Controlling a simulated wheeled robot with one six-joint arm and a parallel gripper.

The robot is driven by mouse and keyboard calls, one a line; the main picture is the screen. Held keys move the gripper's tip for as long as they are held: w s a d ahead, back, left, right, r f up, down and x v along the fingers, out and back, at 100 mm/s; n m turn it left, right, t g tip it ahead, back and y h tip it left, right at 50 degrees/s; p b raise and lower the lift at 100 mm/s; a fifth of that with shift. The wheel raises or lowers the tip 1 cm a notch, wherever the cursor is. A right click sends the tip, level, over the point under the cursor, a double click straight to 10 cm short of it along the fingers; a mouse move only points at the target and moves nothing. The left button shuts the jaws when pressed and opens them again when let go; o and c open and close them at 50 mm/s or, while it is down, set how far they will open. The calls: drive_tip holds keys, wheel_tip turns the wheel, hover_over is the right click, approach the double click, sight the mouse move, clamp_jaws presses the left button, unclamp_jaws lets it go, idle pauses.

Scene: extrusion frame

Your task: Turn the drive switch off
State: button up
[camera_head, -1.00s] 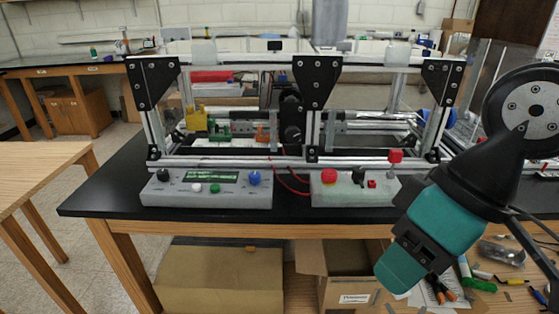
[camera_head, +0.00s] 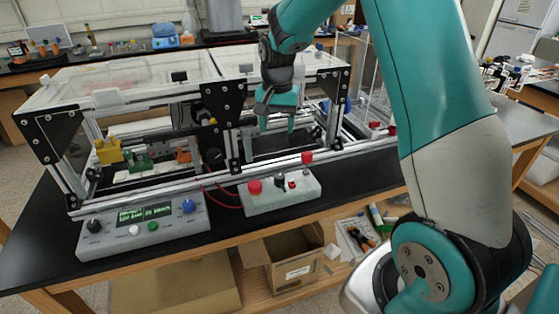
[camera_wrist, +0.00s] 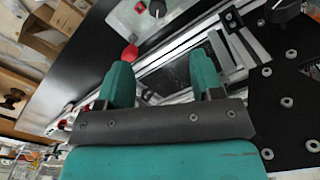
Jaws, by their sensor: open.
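The right control box (camera_head: 262,207) stands at the front of the bench, below the frame. It carries a large red button (camera_head: 255,187), a black knob (camera_head: 280,180), a small red button (camera_head: 292,185) and a red piece (camera_head: 307,158) on a stalk. No readable label shows which one is the drive switch. My gripper (camera_head: 278,127) is open and empty, fingers down, above and behind this box, by the frame's front rails. In the wrist view my two teal fingers (camera_wrist: 160,75) are apart, with a red knob (camera_wrist: 130,53) and a black knob (camera_wrist: 157,8) beyond them.
The extrusion frame (camera_head: 235,165) with black corner plates rises close around my gripper. A left control box (camera_head: 145,225) has a lit display, a blue knob and other controls. Red wires run between the boxes. An open cardboard box (camera_head: 285,262) sits below the bench.

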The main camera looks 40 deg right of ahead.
sight(279, 176)
drive_tip(key=f+p, duration=0.1)
drive_tip(key=f, duration=0.5)
drive_tip(key=f+p, duration=0.2)
drive_tip(key=f, duration=0.3)
drive_tip(key=d+f+p, duration=0.1)
drive_tip(key=f+p, duration=0.1)
drive_tip(key=f, duration=0.4)
drive_tip(key=shift+w+f, duration=0.1)
drive_tip(key=shift+f, duration=0.25)
drive_tip(key=c, duration=0.9)
